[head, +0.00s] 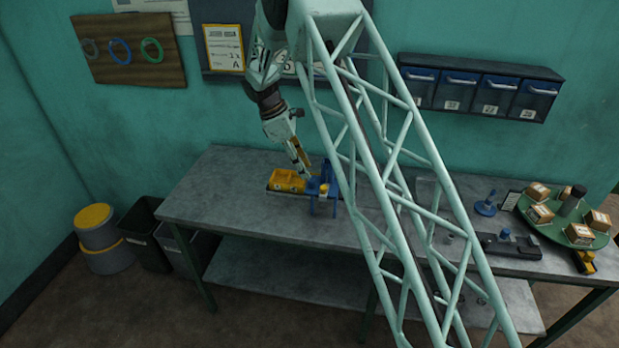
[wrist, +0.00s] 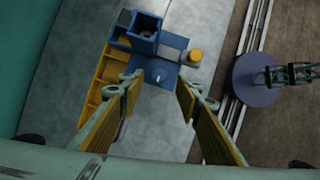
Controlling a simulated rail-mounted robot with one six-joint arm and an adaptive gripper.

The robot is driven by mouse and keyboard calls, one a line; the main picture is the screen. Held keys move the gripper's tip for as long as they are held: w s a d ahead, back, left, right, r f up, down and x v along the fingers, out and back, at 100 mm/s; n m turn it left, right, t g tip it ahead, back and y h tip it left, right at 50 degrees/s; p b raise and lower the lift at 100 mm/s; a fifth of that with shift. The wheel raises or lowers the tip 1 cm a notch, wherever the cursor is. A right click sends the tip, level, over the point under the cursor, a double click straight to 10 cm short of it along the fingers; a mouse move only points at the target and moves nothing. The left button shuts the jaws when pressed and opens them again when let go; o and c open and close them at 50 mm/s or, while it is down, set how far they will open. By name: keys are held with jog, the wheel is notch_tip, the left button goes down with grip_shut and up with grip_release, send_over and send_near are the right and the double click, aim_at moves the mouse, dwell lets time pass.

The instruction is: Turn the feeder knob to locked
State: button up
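The blue feeder (head: 321,188) stands on the grey workbench beside a yellow tray (head: 287,181). In the wrist view the feeder (wrist: 168,72) shows a square open hopper (wrist: 144,32) and a flat blue plate with a small pale mark. A round yellow cap (wrist: 196,56) on a grey stub sticks out at its right side; it looks like the knob, but its locked or unlocked setting cannot be read. My gripper (wrist: 160,88) is open and empty, its fingers apart above the feeder. In the head view my gripper (head: 304,168) points down just over the feeder and tray.
The workbench (head: 225,190) is clear left of the tray. A green turntable (head: 560,231) with small boxes and a dark fixture (head: 510,247) are at the right. Blue drawers (head: 480,88) hang on the wall. My lattice column crosses the head view and hides part of the bench.

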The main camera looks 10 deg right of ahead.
aim_at(311, 180)
jog(key=shift+p+x, duration=0.3)
jog(key=shift+x, duration=2.4)
jog(key=c, duration=0.9)
